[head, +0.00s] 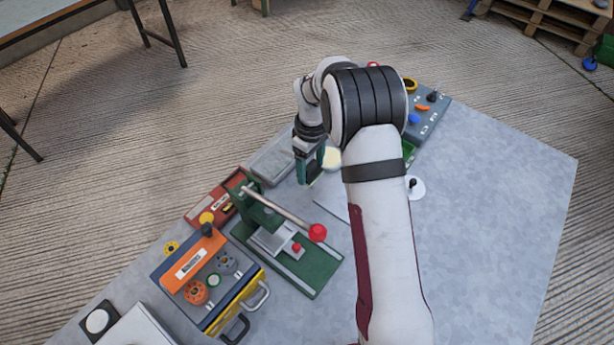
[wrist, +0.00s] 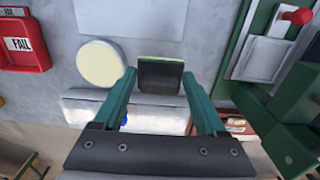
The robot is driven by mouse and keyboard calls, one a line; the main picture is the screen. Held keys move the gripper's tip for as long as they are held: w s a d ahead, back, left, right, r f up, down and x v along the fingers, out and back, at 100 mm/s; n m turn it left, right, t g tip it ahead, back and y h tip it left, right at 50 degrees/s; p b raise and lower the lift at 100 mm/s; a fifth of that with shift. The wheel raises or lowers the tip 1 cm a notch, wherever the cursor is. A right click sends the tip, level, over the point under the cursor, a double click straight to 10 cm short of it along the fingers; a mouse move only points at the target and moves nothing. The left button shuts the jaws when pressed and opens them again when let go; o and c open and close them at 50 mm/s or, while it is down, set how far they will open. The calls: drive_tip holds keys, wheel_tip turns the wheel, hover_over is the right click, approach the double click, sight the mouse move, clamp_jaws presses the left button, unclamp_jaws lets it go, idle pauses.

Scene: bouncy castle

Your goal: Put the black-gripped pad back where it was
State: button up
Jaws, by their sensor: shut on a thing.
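The black-gripped pad (wrist: 160,78) shows in the wrist view as a dark block with a thin pale-green edge, between my fingertips. My gripper (wrist: 159,84) is shut on it, with a teal finger on each side. In the head view my gripper (head: 311,168) is over the far part of the table, beyond the green press; the pad is hard to make out there. A round cream disc (wrist: 101,63) lies just left of the pad in the wrist view, and beside my gripper in the head view (head: 332,157). Whether the pad touches anything below is unclear.
The green lever press (head: 318,262) with a red knob stands close by. A pale grey tray (wrist: 85,104) lies behind my fingers. A red FAIL tray (wrist: 25,45) is at left in the wrist view. The table's right side (head: 490,210) is clear.

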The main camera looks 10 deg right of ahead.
drive_tip(key=f, duration=0.3)
drive_tip(key=a+f, duration=0.1)
drive_tip(key=shift+w+f, duration=0.25)
drive_tip(key=shift+f, duration=0.1)
drive_tip(key=o, duration=1.2)
drive_tip(key=shift+f, duration=0.1)
drive_tip(key=shift+o, duration=0.2)
wheel_tip(320, 180, up, 12)
drive_tip(key=shift+f, duration=0.1)
drive_tip(key=shift+s+r, duration=0.15)
drive_tip(key=shift+r, duration=0.35)
drive_tip(key=s+d+r+m, duration=0.1)
drive_tip(key=s+r+m, duration=0.65)
drive_tip(key=s, duration=0.65)
drive_tip(key=s+m+y, duration=0.1)
drive_tip(key=s+m, duration=0.6)
drive_tip(key=s, duration=1.3)
drive_tip(key=shift+a+r+y, duration=0.35)
drive_tip(key=shift+y, duration=0.05)
